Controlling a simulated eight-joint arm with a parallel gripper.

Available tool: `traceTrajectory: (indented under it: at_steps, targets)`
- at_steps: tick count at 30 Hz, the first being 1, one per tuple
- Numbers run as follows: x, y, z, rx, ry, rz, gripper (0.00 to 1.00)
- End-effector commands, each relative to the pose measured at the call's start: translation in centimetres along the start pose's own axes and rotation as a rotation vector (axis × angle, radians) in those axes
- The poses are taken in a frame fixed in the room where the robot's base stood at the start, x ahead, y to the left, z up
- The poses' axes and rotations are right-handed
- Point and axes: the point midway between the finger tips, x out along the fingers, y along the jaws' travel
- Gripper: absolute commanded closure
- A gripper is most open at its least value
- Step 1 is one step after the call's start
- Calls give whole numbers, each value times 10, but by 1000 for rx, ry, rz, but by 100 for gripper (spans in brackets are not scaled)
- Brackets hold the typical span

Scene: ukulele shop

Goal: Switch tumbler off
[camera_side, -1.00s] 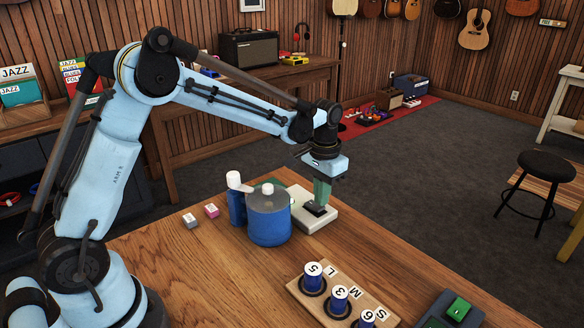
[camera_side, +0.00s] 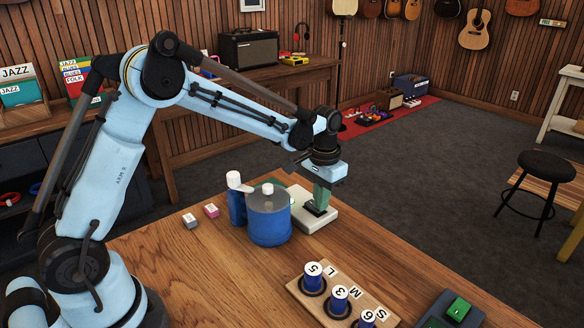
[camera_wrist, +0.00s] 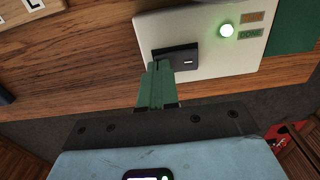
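A pale box with a black rocker switch (camera_wrist: 184,58) stands on the wooden table. In the wrist view its round lamp (camera_wrist: 227,30) glows white-green beside an orange label and a green "DONE" label. In the side view the pale box (camera_side: 325,222) is partly behind a blue drum with a grey top (camera_side: 269,222). My gripper (camera_wrist: 160,68) has its green fingers together with nothing seen between them. The fingertips are at the left part of the switch in the wrist view and appear to touch it. In the side view my gripper (camera_side: 319,208) points down onto the switch.
A blue bottle with a white cap (camera_side: 236,205) stands left of the drum. Small pink (camera_side: 211,210) and grey (camera_side: 190,220) blocks lie further left. A wooden rack (camera_side: 312,295) with blue spools and a dark tray with a green button (camera_side: 458,308) are in front.

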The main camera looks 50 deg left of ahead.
Motion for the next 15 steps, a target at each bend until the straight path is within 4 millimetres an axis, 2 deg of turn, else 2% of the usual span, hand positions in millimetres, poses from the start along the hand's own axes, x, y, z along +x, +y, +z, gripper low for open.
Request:
traceTrajectory:
  at_steps: [9, 15]
  targets:
    - [2, 0, 0, 0, 0, -1, 100]
    - [-9, 0, 0, 0, 0, 0, 100]
